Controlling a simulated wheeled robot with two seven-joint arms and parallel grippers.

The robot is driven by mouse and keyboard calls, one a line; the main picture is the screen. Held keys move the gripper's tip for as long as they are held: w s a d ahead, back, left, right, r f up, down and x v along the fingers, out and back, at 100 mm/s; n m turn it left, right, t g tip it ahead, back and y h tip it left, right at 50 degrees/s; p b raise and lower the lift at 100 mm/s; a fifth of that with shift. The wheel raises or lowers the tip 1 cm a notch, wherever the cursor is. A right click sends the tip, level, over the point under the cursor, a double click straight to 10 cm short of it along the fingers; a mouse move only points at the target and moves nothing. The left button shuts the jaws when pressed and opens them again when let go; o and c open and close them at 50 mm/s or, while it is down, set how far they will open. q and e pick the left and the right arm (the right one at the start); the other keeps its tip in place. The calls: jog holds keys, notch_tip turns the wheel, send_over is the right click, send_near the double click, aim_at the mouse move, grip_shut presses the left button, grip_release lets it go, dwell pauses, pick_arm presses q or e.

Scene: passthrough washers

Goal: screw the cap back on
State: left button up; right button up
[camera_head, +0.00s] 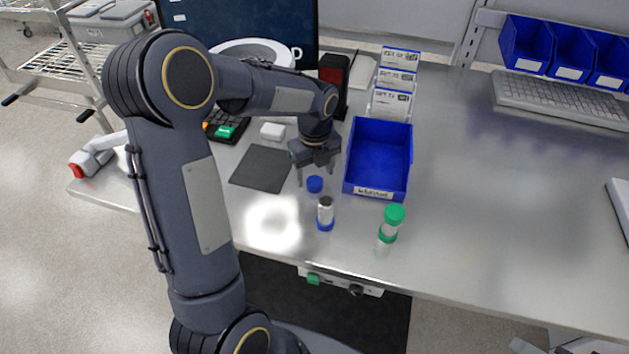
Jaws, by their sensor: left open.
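A small blue cap (315,184) shows just below and between the fingertips of my left gripper (316,174). The gripper points down and is open, with one finger on each side of the cap. I cannot tell whether a finger touches it. A small container (325,212) with a blue lower band and a dark top stands upright on the table, in front of the cap and apart from it. A second container (389,230) with a green cap (394,213) stands to its right. My right gripper is not in view.
An empty blue bin (377,191) sits right of my left gripper, close to it. A dark square mat (261,168) lies to the left. Behind are a white box (272,131) and a label stand (391,104).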

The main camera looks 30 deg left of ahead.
aim_at(315, 184)
pick_arm(q)
jog(key=shift+f, duration=1.25)
jog(key=shift+c, duration=0.2)
jog(key=c, duration=1)
